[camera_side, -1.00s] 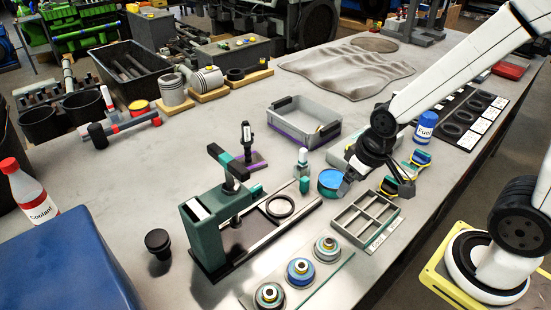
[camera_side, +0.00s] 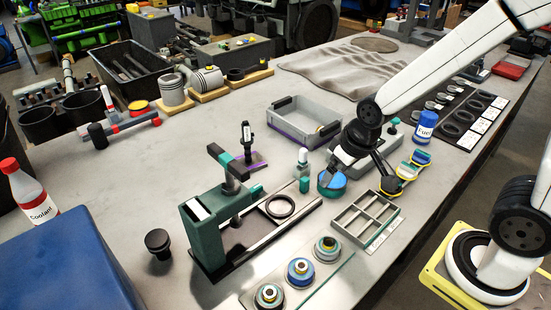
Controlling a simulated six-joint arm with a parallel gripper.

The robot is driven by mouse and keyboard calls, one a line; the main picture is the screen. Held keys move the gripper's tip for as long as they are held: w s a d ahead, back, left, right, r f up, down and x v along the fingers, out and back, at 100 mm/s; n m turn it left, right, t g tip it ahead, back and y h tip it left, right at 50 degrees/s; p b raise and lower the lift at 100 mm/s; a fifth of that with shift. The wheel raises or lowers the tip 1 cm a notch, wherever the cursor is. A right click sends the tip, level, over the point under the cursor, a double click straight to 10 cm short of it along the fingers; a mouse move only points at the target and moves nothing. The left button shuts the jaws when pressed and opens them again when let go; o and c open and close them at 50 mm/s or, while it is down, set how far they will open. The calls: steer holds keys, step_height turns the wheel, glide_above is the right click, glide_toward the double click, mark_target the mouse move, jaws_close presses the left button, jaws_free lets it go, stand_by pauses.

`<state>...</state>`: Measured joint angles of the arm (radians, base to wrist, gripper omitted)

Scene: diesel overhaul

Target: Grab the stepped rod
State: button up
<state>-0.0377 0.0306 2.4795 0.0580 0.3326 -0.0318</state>
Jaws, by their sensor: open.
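A small upright pale rod with a teal lower part (camera_side: 303,157) stands on the bench right of the green press; it looks like the stepped rod, but it is too small to be sure.
The green press (camera_side: 214,228) stands left of my gripper. A grey divided tray (camera_side: 352,236) lies in front, and a grey bin (camera_side: 318,139) behind. The bench's left middle is largely clear.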

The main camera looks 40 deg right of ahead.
steer(key=w+a+r+n+t+y, duration=0.1)
steer(key=w+a+r+t, duration=0.1)
steer(key=w+a+r, duration=0.45)
steer(key=w+a+r+t+y, duration=0.2)
steer(key=w+a+r, duration=0.1)
steer(key=w+a, duration=0.55)
steer(key=w+a+r+n+t+y, duration=0.1)
steer(key=w+a+r+y, duration=0.1)
steer(key=w+a+r, duration=0.35)
steer(key=w+a+r+n+t+y, duration=0.1)
steer(key=w+a+r+t, duration=0.15)
steer(key=a+r, duration=0.45)
steer(key=shift+s+a+f+n+t+h, duration=0.45)
steer(key=shift+s+a+f+n+h, duration=0.8)
steer(key=shift+s+f+n, duration=2.65)
steer(key=shift+s+a+f+n+t+h, duration=0.45)
steer(key=shift+s+a+f+n+h, duration=0.75)
steer(key=shift+f+n, duration=5.15)
steer(key=shift+s+a+f+n+t+h, duration=0.45)
steer(key=shift+s+a+f+n+h, duration=0.85)
steer(key=shift+s+f+n, duration=2.65)
